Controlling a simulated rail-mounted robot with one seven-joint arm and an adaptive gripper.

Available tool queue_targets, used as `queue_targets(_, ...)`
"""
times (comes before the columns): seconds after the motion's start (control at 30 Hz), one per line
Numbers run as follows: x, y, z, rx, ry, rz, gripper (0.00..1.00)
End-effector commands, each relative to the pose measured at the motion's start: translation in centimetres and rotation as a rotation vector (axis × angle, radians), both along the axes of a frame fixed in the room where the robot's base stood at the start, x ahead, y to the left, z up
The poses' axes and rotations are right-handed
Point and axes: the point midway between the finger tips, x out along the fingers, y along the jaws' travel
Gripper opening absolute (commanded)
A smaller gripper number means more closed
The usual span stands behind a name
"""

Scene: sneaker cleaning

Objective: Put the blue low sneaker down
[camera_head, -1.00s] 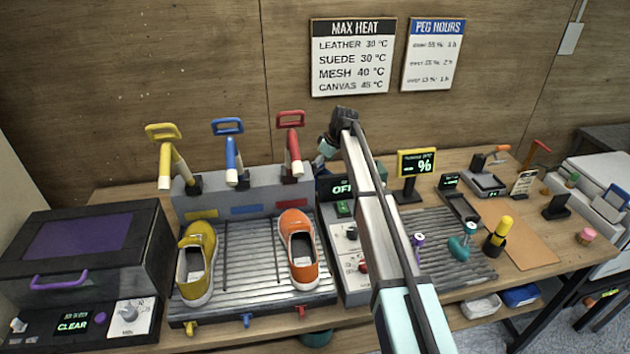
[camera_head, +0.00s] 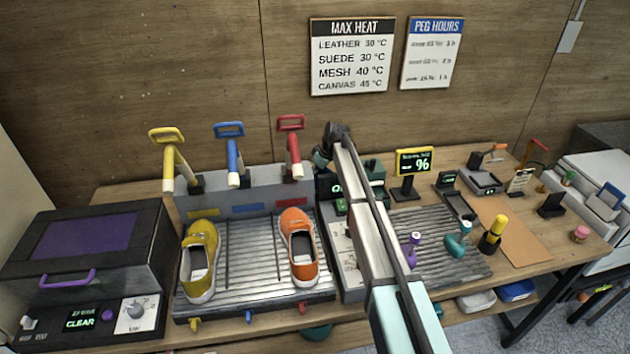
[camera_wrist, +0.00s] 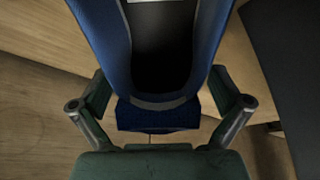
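The blue low sneaker (camera_wrist: 155,116) fills the upper middle of the wrist view, with its dark opening facing the camera and its heel nearest my palm. In the head view my arm covers most of this area. Only a dark green part of my gripper (camera_head: 375,172) shows behind the arm, and the blue sneaker is hidden. The wrist view shows wood around the shoe, but contact with any surface cannot be told.
A ribbed rack (camera_head: 240,255) holds a yellow shoe (camera_head: 200,255) and an orange shoe (camera_head: 299,250), with a bare middle lane. Behind it stand yellow, blue (camera_head: 230,155) and red handles. A second ribbed mat (camera_head: 445,262) lies right of my arm. A black oven (camera_head: 85,250) stands left.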

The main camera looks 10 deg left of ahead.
Motion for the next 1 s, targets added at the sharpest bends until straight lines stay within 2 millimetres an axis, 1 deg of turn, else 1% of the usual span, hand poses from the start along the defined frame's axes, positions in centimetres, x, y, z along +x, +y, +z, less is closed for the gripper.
queue_targets(0.03,0.0,0.0,0.0,0.0,0.0,0.0,0.82)
queue_targets(0.07,0.0,0.0,0.0,0.0,0.0,0.0,0.72)
queue_targets(0.1,0.0,0.0,0.0,0.0,0.0,0.0,0.57)
queue_targets(0.17,0.0,0.0,0.0,0.0,0.0,0.0,0.36)
queue_targets(0.2,0.0,0.0,0.0,0.0,0.0,0.0,0.29)
queue_targets(0.27,0.0,0.0,0.1,0.0,0.0,0.0,0.29)
queue_targets(0.3,0.0,0.0,0.0,0.0,0.0,0.0,0.21)
queue_targets(0.53,0.0,0.0,0.1,0.0,0.0,0.0,0.21)
queue_targets(0.67,0.0,0.0,0.5,0.001,-0.001,0.001,0.21)
queue_targets(0.87,0.1,0.0,2.2,0.001,-0.002,0.001,0.21)
queue_targets(1.0,0.1,0.0,4.3,0.001,-0.002,0.001,0.21)
